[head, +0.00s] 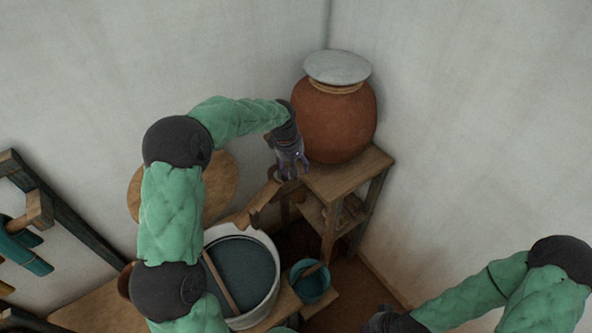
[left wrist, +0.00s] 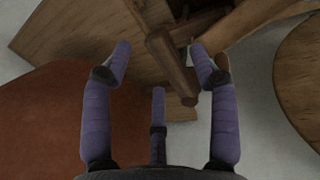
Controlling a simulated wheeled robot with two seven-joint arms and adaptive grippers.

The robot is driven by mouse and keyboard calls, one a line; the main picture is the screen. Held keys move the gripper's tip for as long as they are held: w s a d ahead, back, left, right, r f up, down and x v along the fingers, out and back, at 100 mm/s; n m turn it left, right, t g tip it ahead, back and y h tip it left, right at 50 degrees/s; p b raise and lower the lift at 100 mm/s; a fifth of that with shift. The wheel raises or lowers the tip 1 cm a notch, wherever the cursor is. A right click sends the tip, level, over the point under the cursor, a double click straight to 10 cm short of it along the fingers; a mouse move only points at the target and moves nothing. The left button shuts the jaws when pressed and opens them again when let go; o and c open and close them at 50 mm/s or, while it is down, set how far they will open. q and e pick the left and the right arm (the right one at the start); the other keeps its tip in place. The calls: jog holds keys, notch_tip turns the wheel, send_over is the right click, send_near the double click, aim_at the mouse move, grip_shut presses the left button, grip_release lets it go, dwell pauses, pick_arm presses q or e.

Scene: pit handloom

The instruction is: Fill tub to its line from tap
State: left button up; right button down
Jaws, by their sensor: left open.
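A pale round tub (head: 272,246) with dark blue-grey contents stands at lower centre, a wooden stick (head: 220,283) lying across it. No fill line can be made out. A wooden spout (head: 262,200) slopes from the stand towards the tub's far rim. My left gripper (head: 291,168) is above the spout's upper end, beside the clay jar (head: 335,125). In the left wrist view its fingers (left wrist: 165,75) are open either side of a wooden peg (left wrist: 172,68), probably the tap; contact cannot be told. My right gripper (head: 392,322) is dark and cut by the bottom edge.
The lidded jar stands on a wooden stand (head: 372,165) in the wall corner. A small teal bucket (head: 311,287) is right of the tub. A round wooden board (head: 222,180) lies behind my left arm. A dark wooden frame (head: 60,215) is at left.

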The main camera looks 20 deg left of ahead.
pick_arm(q)
jog(key=shift+w+d+f, duration=0.1)
jog(key=shift+w+f, duration=0.05)
jog(key=shift+f, duration=0.4)
jog(key=shift+w+f, duration=0.1)
jog(key=shift+f, duration=0.45)
grip_shut()
jog(key=shift+s, duration=0.1)
jog(key=shift+s+a+m+g+h+p, duration=0.1)
jog(key=shift+s+a+m+p, duration=0.35)
jog(key=shift+m, duration=0.5)
jog(key=shift+s+a+m+g+h+p, duration=0.1)
jog(key=shift+s+a+m+p, duration=0.25)
jog(key=shift+m, duration=0.55)
jog(key=shift+s+a+m+g+h+p, duration=0.1)
jog(key=shift+s+a+m+p, duration=0.35)
jog(key=shift+m, duration=0.5)
